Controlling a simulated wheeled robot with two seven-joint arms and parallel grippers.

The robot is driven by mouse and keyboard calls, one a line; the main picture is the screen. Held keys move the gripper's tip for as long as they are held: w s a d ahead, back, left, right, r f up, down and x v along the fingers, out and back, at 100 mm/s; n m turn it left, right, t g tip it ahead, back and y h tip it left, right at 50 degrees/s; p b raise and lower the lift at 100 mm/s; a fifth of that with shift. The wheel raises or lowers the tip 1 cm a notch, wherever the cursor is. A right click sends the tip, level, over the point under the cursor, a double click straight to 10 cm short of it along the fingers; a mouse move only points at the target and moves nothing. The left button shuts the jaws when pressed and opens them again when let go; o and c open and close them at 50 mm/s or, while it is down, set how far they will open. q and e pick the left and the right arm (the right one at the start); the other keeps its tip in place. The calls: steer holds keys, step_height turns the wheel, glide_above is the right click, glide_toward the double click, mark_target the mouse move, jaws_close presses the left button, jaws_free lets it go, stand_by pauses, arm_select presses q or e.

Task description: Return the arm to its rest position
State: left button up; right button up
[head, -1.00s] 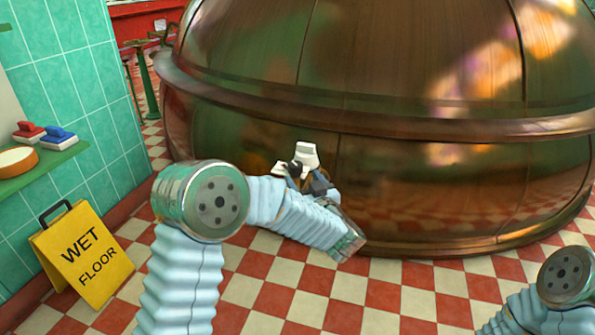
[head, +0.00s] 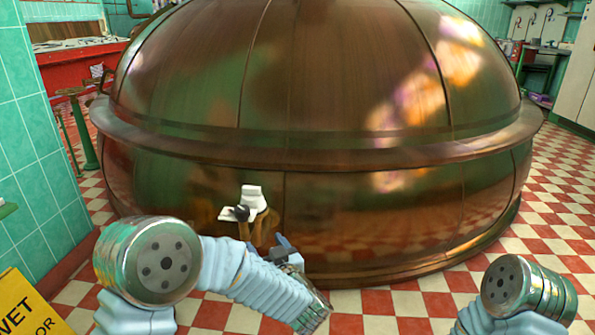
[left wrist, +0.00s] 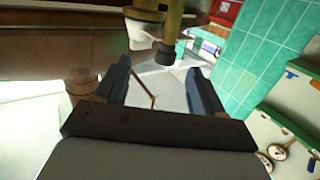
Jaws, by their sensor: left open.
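My left arm comes in from the left in the head view and bends in front of the large copper kettle (head: 380,215). My left gripper (head: 287,250) is below and to the right of a brass fitting (head: 257,236) with a white piece and a dark knob, low on the kettle's front. In the left wrist view my left gripper (left wrist: 162,82) is open, with nothing held between its fingers. The fitting (left wrist: 168,52) shows beyond the fingertips there; I cannot tell the exact gap. Part of my right arm (head: 525,290) shows at lower right; its gripper is out of view.
A yellow wet floor sign (head: 22,305) stands at the lower left, cut off by the frame. A green tiled wall (head: 35,150) runs along the left. Checkered floor (head: 400,300) lies open before the kettle and to its right. A shelf (left wrist: 280,140) with small items shows in the left wrist view.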

arm_select(q)
steer(key=s+f+m+g+h+p, duration=0.2)
steer(key=s+f+h+p, duration=0.15)
steer(key=f, duration=0.55)
steer(key=s+f+m+g+h+p, duration=0.25)
steer(key=f+h, duration=0.25)
steer(key=f, duration=0.3)
steer(key=s+f+g+h+p, duration=0.1)
steer(key=s+f+g, duration=0.3)
steer(key=s, duration=0.6)
steer(key=s+f+g+h+p, duration=0.1)
steer(key=s+f+g+h, duration=0.2)
steer(key=s, duration=0.8)
steer(key=f+g, duration=0.1)
steer(key=g, duration=0.1)
steer(key=shift+s+f+g+h+p, duration=0.25)
steer(key=shift+f+g+h+p, duration=0.1)
steer(key=shift+f, duration=0.05)
